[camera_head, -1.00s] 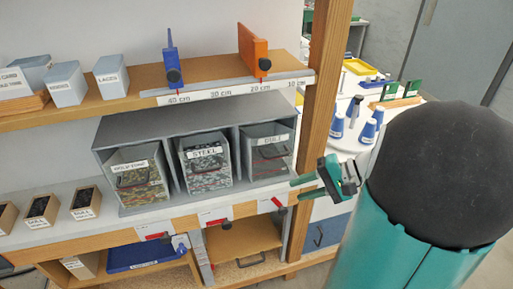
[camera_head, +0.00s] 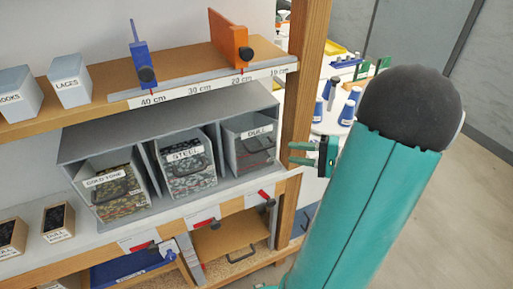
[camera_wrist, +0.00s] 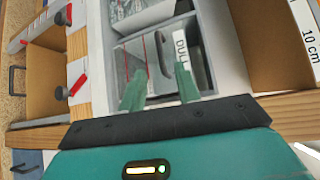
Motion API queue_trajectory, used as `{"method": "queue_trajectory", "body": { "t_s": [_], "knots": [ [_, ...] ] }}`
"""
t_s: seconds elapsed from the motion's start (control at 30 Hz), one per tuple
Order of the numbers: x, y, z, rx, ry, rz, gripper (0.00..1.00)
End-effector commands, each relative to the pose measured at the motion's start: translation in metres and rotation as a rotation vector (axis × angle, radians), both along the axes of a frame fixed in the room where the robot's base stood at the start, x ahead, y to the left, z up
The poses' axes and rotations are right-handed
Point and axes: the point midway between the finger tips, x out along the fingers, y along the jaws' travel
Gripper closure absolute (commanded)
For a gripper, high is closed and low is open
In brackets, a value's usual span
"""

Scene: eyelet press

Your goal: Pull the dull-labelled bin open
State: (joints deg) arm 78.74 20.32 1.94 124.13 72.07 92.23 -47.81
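The dull-labelled bin (camera_head: 236,157) is the rightmost bin in the grey rack in the head view. It has a white DULL label, a dark handle (camera_head: 263,143) and red lines on its front. In the wrist view its label (camera_wrist: 182,47) and dark handle (camera_wrist: 161,56) show sideways ahead of my fingers. My gripper (camera_head: 290,154) is to the right of the bin in the head view, with its green fingers pointing left. The wrist view shows the two fingers (camera_wrist: 160,90) apart with nothing between them. They overlap the bin front in that picture; I cannot tell whether they touch it.
The steel bin (camera_head: 190,181) and gold-tone bin (camera_head: 119,208) stand left of the dull bin. A wooden post (camera_head: 300,108) rises between the rack and my arm. The floor on the right is clear.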

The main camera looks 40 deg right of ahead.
Motion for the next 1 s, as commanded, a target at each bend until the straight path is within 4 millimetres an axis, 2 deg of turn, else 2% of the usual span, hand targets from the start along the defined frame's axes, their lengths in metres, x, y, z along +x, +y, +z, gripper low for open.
{"method": "queue_trajectory", "body": {
  "t_s": [0.4, 0.53, 0.7, 0.97, 1.0],
  "knots": [
    [0.072, 0.042, -0.012, 0.001, 0.002, 0.004, 0.67],
    [0.089, 0.051, -0.014, 0.0, 0.002, 0.003, 0.67],
    [0.101, 0.057, -0.016, 0.0, 0.002, 0.003, 0.67],
    [0.102, 0.057, -0.016, -0.001, 0.002, 0.002, 0.67],
    [0.102, 0.057, -0.016, -0.001, 0.002, 0.002, 0.75]
  ]
}}
